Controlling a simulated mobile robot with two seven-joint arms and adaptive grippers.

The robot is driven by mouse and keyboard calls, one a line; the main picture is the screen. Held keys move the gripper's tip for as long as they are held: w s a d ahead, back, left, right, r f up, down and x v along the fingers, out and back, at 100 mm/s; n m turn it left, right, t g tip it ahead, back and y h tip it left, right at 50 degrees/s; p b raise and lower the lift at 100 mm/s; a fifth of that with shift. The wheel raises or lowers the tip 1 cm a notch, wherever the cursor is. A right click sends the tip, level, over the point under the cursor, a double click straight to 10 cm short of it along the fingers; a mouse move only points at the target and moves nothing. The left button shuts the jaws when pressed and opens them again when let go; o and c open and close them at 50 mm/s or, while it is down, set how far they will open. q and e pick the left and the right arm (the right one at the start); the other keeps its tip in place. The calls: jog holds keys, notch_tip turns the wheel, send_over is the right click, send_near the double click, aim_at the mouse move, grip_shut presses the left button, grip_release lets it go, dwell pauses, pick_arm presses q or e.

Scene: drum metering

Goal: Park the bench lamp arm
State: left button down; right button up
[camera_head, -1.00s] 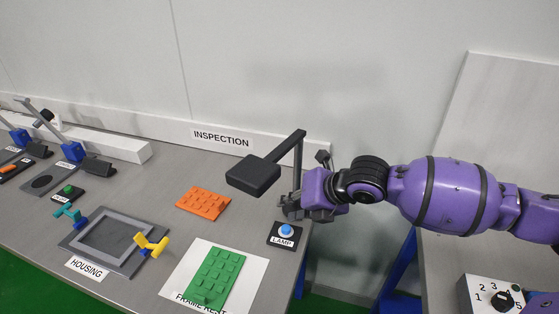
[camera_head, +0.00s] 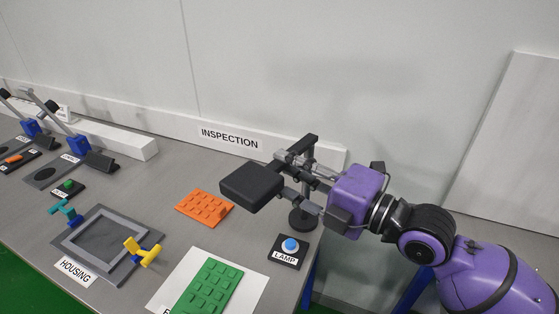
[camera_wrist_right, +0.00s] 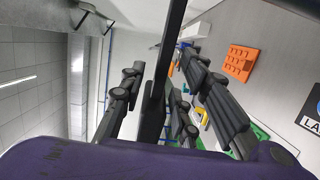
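The bench lamp has a flat black head (camera_head: 250,187) over the bench, a dark arm (camera_head: 311,139), and an upright post on a round black base (camera_head: 303,221) near the bench's right end. My right gripper (camera_head: 284,172) comes in from the right at the lamp arm's height, behind the lamp head. Its fingers are apart. In the right wrist view, a dark bar of the lamp (camera_wrist_right: 158,90) runs between the open fingers, with gaps showing on both sides. The gripper hides part of the arm and post. My left gripper is out of view.
A blue LAMP button (camera_head: 290,245) is in front of the base. An orange studded plate (camera_head: 205,206), a green one (camera_head: 208,288) and a grey housing frame (camera_head: 118,270) lie to the left.

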jog(key=shift+x, duration=1.3)
jog(key=shift+c, duration=0.5)
jog(key=c, duration=0.6)
grip_shut()
jog(key=shift+r, duration=0.1)
